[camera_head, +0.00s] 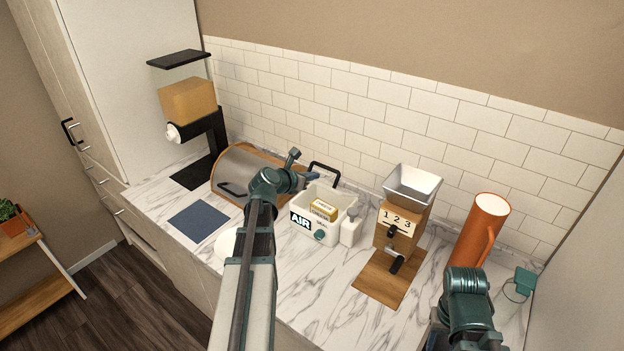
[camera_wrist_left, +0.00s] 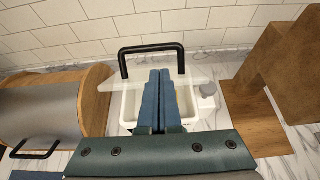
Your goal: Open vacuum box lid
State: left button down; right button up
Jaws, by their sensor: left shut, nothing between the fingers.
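The vacuum box is a white open-topped bin (camera_head: 327,237) with an AIR label and a round teal knob, on the marble counter. A yellow packet (camera_head: 324,210) shows inside it. A black handle (camera_head: 325,168) stands at its back. In the left wrist view the handle (camera_wrist_left: 151,48) tops a clear lid panel (camera_wrist_left: 205,76) that looks tilted up above the white bin (camera_wrist_left: 130,108). My left gripper (camera_head: 314,176) is shut and empty above the bin. Its fingers (camera_wrist_left: 160,75) overlap the clear panel; I cannot tell whether they touch it. My right arm shows at lower right, its fingers out of view.
A wood and grey roll-top box (camera_head: 240,168) stands left of the bin.

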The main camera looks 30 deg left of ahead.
pick_arm(q)
jog(key=b+x, duration=0.2)
jog(key=x, duration=0.5)
jog(key=shift+f, duration=0.1)
jog(key=shift+w+r+p, duration=0.3)
jog(key=shift+r+p, duration=0.05)
jog(key=w+r+g+p, duration=0.1)
jog(key=w+p, duration=0.1)
jog(key=p, duration=0.1)
jog(key=w+r+g+p, duration=0.1)
jog(key=r+p, duration=0.1)
jog(key=p, duration=0.2)
jog(key=shift+w+d+g, duration=0.15)
jog(key=shift+w+g, duration=0.25)
jog(key=shift+w+d+r+p, duration=0.1)
jog(key=shift+w+r+p, duration=0.1)
jog(key=shift+w, duration=0.5)
jog(key=shift+w+d+r+p, duration=0.1)
jog(key=shift+w+p, duration=0.1)
jog(key=shift+w, duration=0.5)
jog(key=shift+w+d+r+p, duration=0.1)
jog(key=shift+w+p, duration=0.1)
jog(key=shift+w, duration=0.5)
jog(key=shift+a+r, duration=0.1)
